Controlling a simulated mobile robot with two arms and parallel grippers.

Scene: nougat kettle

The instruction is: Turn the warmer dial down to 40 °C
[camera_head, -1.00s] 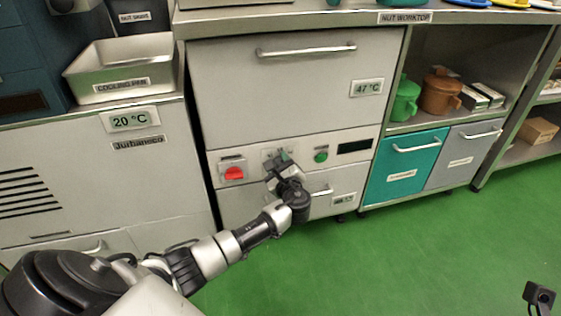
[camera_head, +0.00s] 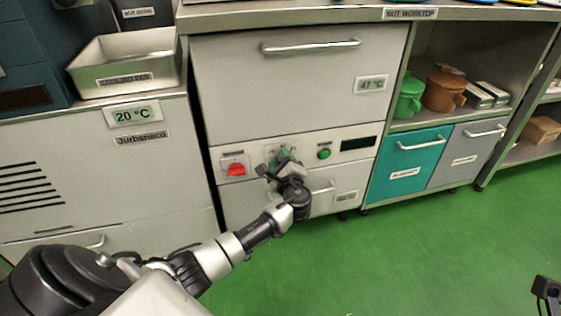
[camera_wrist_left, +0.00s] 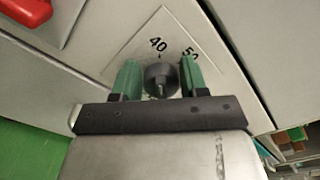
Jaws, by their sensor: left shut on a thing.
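The warmer dial (camera_wrist_left: 160,72) is a small dark grey knob on a pale square plate in the left wrist view. The printed 40 sits directly above the knob, and a partly covered 50 is to its right. My left gripper (camera_wrist_left: 160,80) has its green fingertips on both sides of the knob and is shut on it. In the head view my left gripper (camera_head: 281,160) covers the dial on the warmer's control strip. The knob's own pointer is not clear. The warmer's door display (camera_head: 372,85) reads 47 °C. Part of my right gripper (camera_head: 546,290) shows at the lower right corner.
A red switch (camera_head: 236,169) is left of the dial, and a green button (camera_head: 324,154) and dark display (camera_head: 358,144) are right of it. A drawer handle (camera_head: 322,188) is just below. The green floor (camera_head: 400,260) in front is clear.

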